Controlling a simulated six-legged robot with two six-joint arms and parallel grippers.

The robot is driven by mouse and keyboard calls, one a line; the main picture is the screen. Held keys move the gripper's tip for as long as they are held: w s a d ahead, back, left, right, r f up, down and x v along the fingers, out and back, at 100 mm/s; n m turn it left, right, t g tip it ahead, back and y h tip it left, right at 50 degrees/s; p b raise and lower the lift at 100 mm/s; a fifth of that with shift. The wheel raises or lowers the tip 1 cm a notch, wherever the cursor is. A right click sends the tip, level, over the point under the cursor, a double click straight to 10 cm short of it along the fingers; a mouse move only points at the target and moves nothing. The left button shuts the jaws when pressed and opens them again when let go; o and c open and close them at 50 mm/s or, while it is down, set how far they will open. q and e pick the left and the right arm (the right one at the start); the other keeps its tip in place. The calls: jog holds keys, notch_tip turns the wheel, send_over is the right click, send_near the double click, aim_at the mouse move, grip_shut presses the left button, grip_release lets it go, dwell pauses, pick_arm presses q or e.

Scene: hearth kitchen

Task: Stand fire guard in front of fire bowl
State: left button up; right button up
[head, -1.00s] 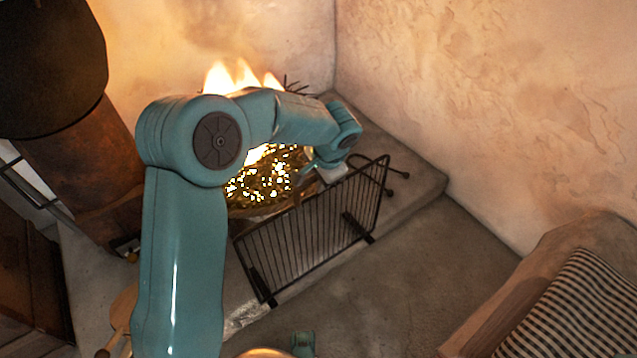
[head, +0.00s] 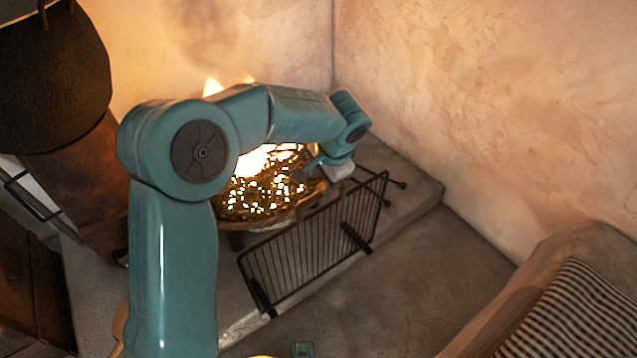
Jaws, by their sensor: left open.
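The black barred fire guard (head: 312,240) stands upright at the front edge of the stone hearth, in front of the fire bowl. The fire bowl (head: 262,222) holds glowing embers and flames, and my left arm hides part of it. My left gripper (head: 335,173) is open, above and behind the guard's top rail near its right end, by the bowl's right rim. It appears apart from the guard. A small teal part at the bottom edge may be of my right arm, but its gripper does not show.
A black pot (head: 52,82) hangs at the upper left. The raised stone hearth (head: 408,188) meets the wall behind. The floor (head: 425,270) between guard and bench is clear.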

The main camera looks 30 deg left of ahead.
pick_arm(q)
jog(key=p+v, duration=0.1)
jog(key=v, duration=0.3)
jog(key=s+d+f+g+h, duration=0.15)
jog(key=s+d+f, duration=0.3)
jog(key=f, duration=0.45)
jog(key=s+d+f+h, duration=0.3)
jog(key=d+f, duration=0.2)
jog(key=f, duration=0.4)
jog(key=s+d+f+n+h, duration=0.1)
jog(key=s+d+f+n, duration=0.1)
jog(key=s+f, duration=0.3)
jog(key=s+d+f+n+h, duration=0.1)
jog(key=s+d+f+n, duration=0.2)
jog(key=s, duration=0.7)
notch_tip(320, 180, down, 3)
jog(key=shift+r+n+t, duration=0.15)
jog(key=shift+n+t, duration=0.2)
jog(key=shift+n, duration=0.55)
jog(key=shift+r+h, duration=0.1)
jog(key=shift+h, duration=0.15)
notch_tip(320, 180, up, 28)
jog(key=p, duration=2.7)
jog(key=shift+p, duration=0.4)
jog(key=shift+d, duration=0.1)
